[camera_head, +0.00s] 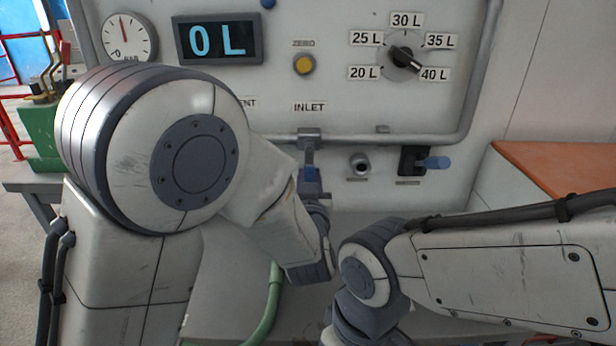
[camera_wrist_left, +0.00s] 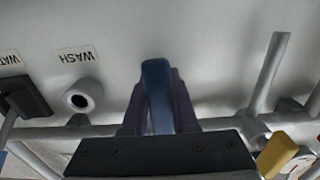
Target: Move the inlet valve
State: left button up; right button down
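The inlet valve is on the white panel under the INLET label, with a grey body (camera_head: 308,138) and a blue handle (camera_head: 309,174). In the left wrist view the blue handle (camera_wrist_left: 158,92) stands between the two dark fingers of my left gripper (camera_wrist_left: 160,105). The fingers lie against both sides of the handle and look shut on it. In the head view my left forearm and wrist cover much of the area below the valve. My right arm comes in from the right, but its gripper is out of view.
A wash nozzle (camera_head: 360,166) and a second valve with a blue handle (camera_head: 436,162) sit right of the inlet valve. The display (camera_head: 219,39) reads 0 L. The dial (camera_head: 403,58) points near 40 L. A green hose (camera_head: 265,312) hangs below.

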pick_arm(q)
grip_shut()
dwell(1.1)
